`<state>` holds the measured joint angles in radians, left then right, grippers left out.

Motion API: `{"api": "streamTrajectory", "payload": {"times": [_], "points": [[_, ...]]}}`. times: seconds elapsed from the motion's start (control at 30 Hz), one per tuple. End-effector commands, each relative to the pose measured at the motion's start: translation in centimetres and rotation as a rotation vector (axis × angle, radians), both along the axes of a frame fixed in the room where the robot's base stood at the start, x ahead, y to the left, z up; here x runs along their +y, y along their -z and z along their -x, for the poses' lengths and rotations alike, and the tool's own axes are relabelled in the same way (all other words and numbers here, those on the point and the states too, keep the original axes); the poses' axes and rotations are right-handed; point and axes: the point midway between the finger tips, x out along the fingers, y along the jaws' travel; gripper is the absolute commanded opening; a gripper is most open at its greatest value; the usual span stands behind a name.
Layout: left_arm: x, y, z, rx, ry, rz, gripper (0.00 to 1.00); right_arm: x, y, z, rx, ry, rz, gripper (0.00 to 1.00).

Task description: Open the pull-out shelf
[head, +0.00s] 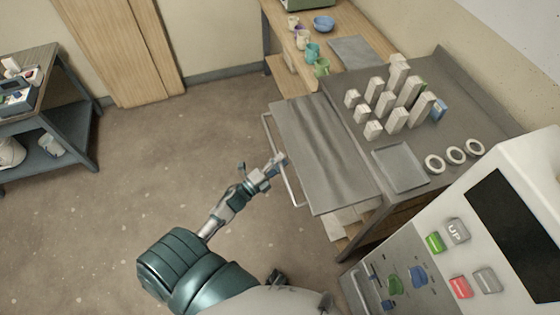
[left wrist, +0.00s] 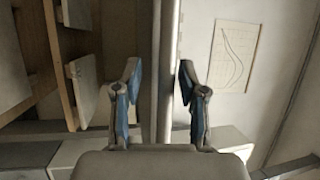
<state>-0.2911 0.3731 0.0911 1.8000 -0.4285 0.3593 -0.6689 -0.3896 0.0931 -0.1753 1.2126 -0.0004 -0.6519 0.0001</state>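The pull-out shelf (head: 322,150) is a flat grey board to the left of the grey worktable in the head view. A pale bar handle (head: 291,185) runs along its left edge. My left gripper (head: 277,163) is at the middle of this handle. In the left wrist view, the two blue-padded fingers of my left gripper (left wrist: 160,74) are apart. An upright bar (left wrist: 165,95), which looks like the handle, stands between them, with a visible gap on the left side. Contact on the right side is unclear. My right gripper is not seen.
The worktable (head: 455,95) holds several pale blocks, white rings (head: 434,164) and a grey plate (head: 400,166). A white control panel (head: 500,235) with buttons stands at the lower right. A cart (head: 60,120) is far left. The floor left of the handle is clear.

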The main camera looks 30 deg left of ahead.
Motion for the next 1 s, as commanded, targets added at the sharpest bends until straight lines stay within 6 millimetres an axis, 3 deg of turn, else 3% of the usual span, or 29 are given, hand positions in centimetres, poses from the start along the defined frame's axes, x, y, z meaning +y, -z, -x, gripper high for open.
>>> {"api": "streamTrajectory", "payload": {"times": [0.27, 0.7, 1.0], "points": [[0.2, 0.0, 0.7, -0.003, 0.000, 0.001, 0.41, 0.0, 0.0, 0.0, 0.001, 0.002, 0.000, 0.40], [2.5, 1.8, 9.1, 0.002, -0.002, 0.001, 0.41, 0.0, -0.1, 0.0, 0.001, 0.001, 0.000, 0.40], [3.2, 2.1, 11.3, -0.001, -0.001, 0.001, 0.41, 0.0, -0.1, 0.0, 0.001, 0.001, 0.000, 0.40]]}}
